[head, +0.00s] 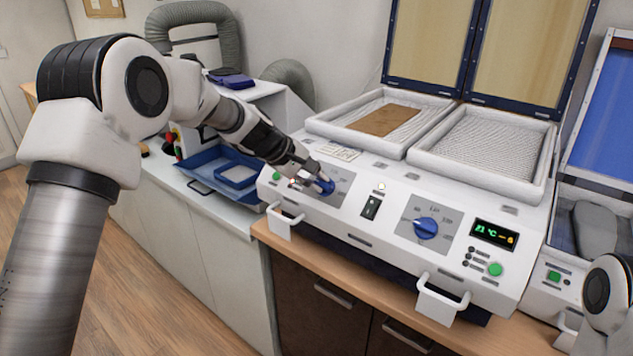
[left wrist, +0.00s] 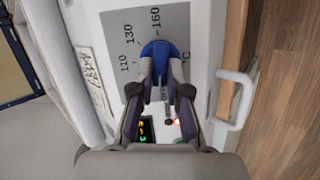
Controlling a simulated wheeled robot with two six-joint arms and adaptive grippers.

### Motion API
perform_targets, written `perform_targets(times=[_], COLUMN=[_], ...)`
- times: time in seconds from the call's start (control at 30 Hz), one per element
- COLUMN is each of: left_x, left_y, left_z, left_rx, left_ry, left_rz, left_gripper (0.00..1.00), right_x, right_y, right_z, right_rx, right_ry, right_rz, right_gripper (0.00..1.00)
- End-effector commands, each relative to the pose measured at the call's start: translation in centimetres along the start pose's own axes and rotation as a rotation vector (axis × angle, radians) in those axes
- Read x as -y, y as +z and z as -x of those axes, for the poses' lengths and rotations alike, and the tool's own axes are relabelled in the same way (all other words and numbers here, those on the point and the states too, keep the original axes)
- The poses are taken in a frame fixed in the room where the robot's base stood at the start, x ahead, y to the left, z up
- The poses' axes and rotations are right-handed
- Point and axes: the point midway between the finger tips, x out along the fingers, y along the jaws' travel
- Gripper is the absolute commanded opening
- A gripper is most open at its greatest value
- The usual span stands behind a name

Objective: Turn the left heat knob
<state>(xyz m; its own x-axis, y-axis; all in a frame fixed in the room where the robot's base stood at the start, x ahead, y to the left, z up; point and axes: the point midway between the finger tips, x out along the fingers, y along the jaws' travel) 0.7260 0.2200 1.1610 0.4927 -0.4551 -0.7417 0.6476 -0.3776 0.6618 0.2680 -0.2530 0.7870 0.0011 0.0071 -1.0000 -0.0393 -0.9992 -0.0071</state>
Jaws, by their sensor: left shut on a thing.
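The left heat knob (head: 326,186) is blue and sits on a grey dial plate at the left of the white machine's front panel. My left gripper (head: 314,184) is at this knob in the head view and covers part of it. In the left wrist view the fingers (left wrist: 161,80) are shut on the blue knob (left wrist: 158,50), one on each side. The printed numbers 110, 130 and 160 show around it. The knob's pointer is hidden. My right gripper is not in view; only part of my right arm shows at the lower right edge.
A second blue knob (head: 426,229) is on the right of the panel, beside a lit display (head: 494,235). A black switch (head: 371,207) lies between the knobs. White handles (head: 443,299) stick out in front. Two open trays (head: 484,148) are behind; a blue tray (head: 213,176) stands at left.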

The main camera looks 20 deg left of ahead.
Motion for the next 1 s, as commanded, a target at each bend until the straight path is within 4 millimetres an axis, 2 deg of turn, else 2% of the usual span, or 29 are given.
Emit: perform_targets(times=[0.3,0.8,0.83,0.9,1.0], left_x=[0.30,0.31,0.31,0.31,0.28], left_y=[0.01,0.03,0.03,0.03,0.02], left_z=[-0.11,-0.09,-0.09,-0.09,-0.07], left_rx=[0.000,0.001,0.001,0.001,0.001], left_ry=[0.032,0.037,0.037,0.037,0.037], left_rz=[0.124,0.147,0.147,0.147,0.146], left_gripper=[0.00,0.00,0.19,0.41,0.41], right_x=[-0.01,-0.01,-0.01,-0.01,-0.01], right_y=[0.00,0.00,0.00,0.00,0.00], right_z=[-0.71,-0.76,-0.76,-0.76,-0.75], right_rx=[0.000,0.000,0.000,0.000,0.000], right_ry=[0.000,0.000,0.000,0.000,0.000], right_rz=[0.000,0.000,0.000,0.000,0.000], right_gripper=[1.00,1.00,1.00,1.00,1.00])
